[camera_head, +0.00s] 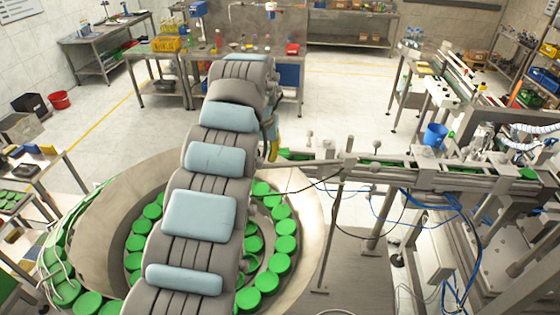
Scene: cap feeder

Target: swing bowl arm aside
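The round metal feeder bowl (103,207) holds many green caps (284,244) around its inside and outer track. My padded grey arm reaches across the middle of the bowl and hides much of it. What seems to be my gripper (271,128) shows only in part past the arm's far right side, near the bowl's back rim. Its fingers are too small and covered to tell open from shut. A small yellow part (274,148) shows just below it. I cannot make out the bowl arm; it may be hidden behind my arm.
A conveyor line (400,172) with green caps runs right from the bowl's back rim. Cables and blue hoses (445,208) hang below. Work tables (160,60) stand behind. The floor (345,95) behind the conveyor is clear.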

